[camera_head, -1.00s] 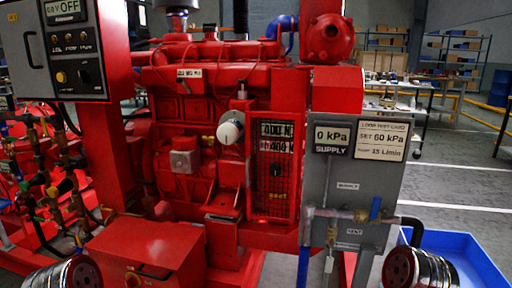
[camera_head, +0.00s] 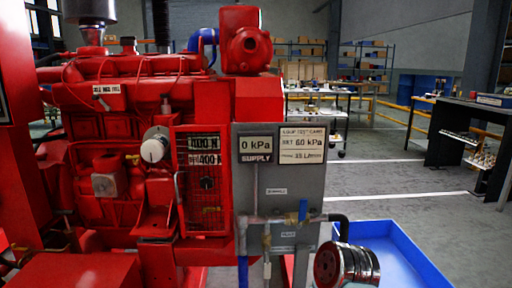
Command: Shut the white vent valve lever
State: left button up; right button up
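The grey loop test panel (camera_head: 285,185) stands right of the red engine, with pipework across its lower part. A small white lever (camera_head: 267,269) shows on the vertical pipe below the panel's horizontal pipe, near the lower label (camera_head: 288,235). It appears to point down along the pipe; its exact angle is too small to tell. A blue lever (camera_head: 303,210) stands upright on the horizontal pipe. Neither gripper is in view. A ringed, red-ended part of my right arm shows at the bottom, right of the white lever and apart from it in the picture.
The red engine (camera_head: 110,150) fills the left side. A blue tray (camera_head: 385,245) lies on the floor right of the panel, with a black hose (camera_head: 342,226) bending down towards it. A dark workbench (camera_head: 470,135) stands at the far right. The floor between is clear.

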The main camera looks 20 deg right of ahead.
aim_at(267, 265)
jog(key=l+u, duration=0.25)
jog(key=l, duration=0.45)
jog(key=k+l+u, duration=0.1)
jog(key=l+u, duration=0.15)
jog(key=l, duration=0.45)
jog(key=l+u, duration=0.25)
jog(key=l, duration=0.2)
jog(key=k+l+u, duration=0.1)
jog(key=l+u, duration=0.15)
jog(key=l, duration=0.2)
jog(key=k+l+u, duration=0.25)
jog(key=l, duration=0.15)
jog(key=l+u, duration=0.25)
jog(key=l, duration=0.2)
